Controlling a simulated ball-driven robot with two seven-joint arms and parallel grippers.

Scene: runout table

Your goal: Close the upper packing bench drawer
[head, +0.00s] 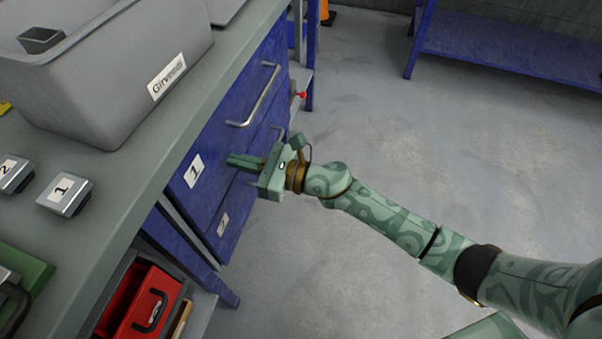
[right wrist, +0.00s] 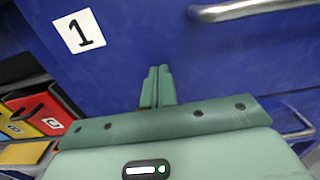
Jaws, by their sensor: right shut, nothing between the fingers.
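The upper drawer (head: 215,143) is a blue front with a white "1" label and a metal bar handle (head: 256,95), under the bench top. The lower drawer (head: 237,205), labelled "2", sits below it. My right gripper (head: 232,160) is shut and empty, its fingers pointing at the upper drawer front, below the handle and right of the label. In the right wrist view, the closed fingertips (right wrist: 158,70) lie against or just in front of the blue front (right wrist: 140,40); contact cannot be told. The upper front looks close to flush with the bench; any small gap is hidden. My left gripper is out of view.
A grey bin (head: 110,75) labelled "Girvend" and two numbered blocks (head: 65,194) stand on the grey bench top (head: 120,190). A red box (head: 145,305) sits on a shelf below. The floor right of the bench is open; a blue table (head: 510,55) stands beyond.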

